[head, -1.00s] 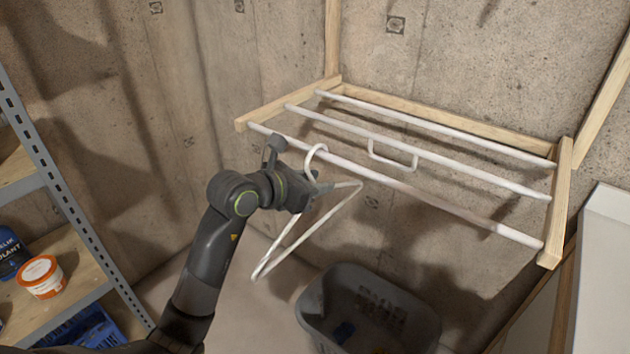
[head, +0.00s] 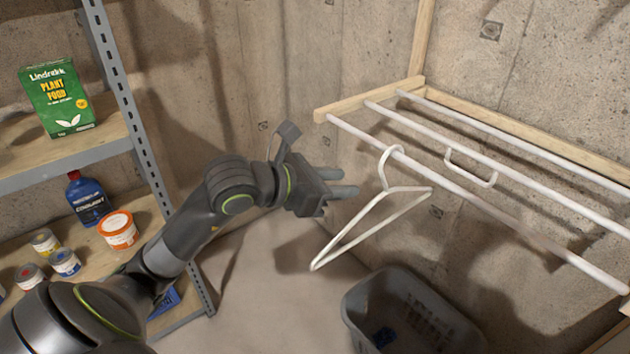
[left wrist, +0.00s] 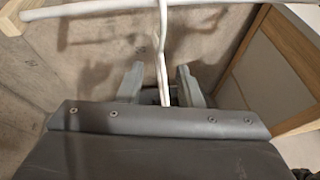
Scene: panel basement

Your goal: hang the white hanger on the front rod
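The white hanger (head: 372,222) hangs by its hook (head: 384,165) over the front rod (head: 460,190) near the rod's left end, its body tilted below. My left gripper (head: 352,190) is open, just left of the hanger and apart from it in the head view. In the left wrist view, part of the hanger (left wrist: 162,60) shows in line with the gap between the open fingers (left wrist: 160,85), under the rod (left wrist: 80,10). My right gripper is not in view.
Two more white rods run behind the front one, with a small white loop (head: 470,168) on the middle rod. A grey bin (head: 370,300) stands below. A shelf (head: 70,160) at left holds a green box (head: 57,98), a blue bottle (head: 88,198) and several tubs.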

